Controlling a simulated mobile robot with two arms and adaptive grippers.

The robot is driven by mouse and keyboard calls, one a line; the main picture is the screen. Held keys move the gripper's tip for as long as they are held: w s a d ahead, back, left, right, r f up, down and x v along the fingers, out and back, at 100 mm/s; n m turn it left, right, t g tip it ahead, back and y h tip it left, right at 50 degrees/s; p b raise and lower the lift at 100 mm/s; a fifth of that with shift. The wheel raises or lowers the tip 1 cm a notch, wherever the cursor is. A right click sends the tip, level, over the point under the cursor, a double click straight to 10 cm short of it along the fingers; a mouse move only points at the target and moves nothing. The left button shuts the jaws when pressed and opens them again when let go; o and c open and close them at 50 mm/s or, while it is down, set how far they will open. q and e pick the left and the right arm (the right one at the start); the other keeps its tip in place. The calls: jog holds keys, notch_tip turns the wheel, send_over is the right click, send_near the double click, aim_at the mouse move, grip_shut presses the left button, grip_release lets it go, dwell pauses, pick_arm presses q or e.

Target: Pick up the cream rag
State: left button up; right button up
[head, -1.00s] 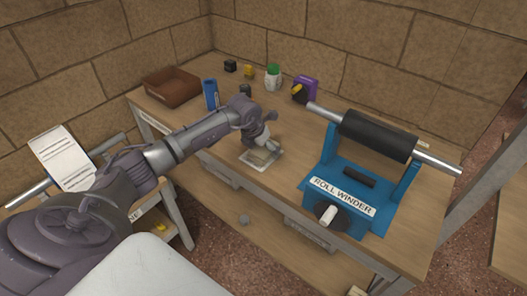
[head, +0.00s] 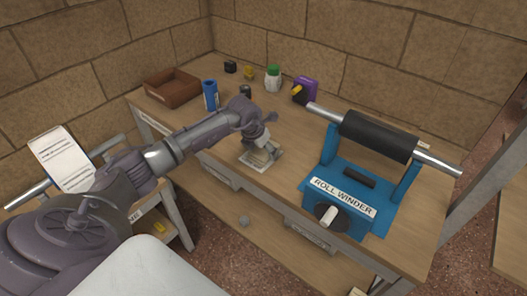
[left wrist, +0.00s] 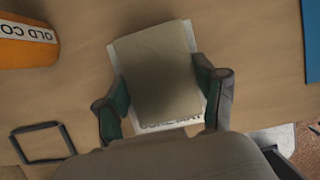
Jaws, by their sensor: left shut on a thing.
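The cream rag (left wrist: 158,72) is a folded, flat beige piece in the left wrist view, over a white printed sheet or mat (left wrist: 200,68) on the workbench. My left gripper (left wrist: 165,95) has a finger on each side of the rag and is shut on it. In the head view the left gripper (head: 263,147) is low over the bench, with the rag (head: 262,157) partly hidden between its fingers above the white mat (head: 247,163). I cannot tell whether the rag touches the mat. My right gripper is not in view.
The blue roll winder (head: 350,195) with its black roller stands to the right. A brown tray (head: 172,88), blue can (head: 210,94), green-capped jar (head: 273,78) and purple box (head: 305,90) stand behind. An orange item (left wrist: 28,42) and dark square frame (left wrist: 43,143) lie left in the wrist view.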

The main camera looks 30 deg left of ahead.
pick_arm(q)
jog(key=shift+r+p, duration=0.35)
jog(key=shift+p, duration=0.1)
jog(key=shift+r+b, duration=0.35)
notch_tip(320, 180, up, 3)
jog(key=shift+r+b, duration=0.1)
jog(key=shift+b, duration=0.35)
jog(key=s+d+r+b, duration=0.1)
jog(key=s+d+r, duration=0.1)
jog(key=d+r, duration=0.5)
jog(key=d, duration=0.4)
jog(key=shift+d+b, duration=0.25)
jog(key=shift+b, duration=0.1)
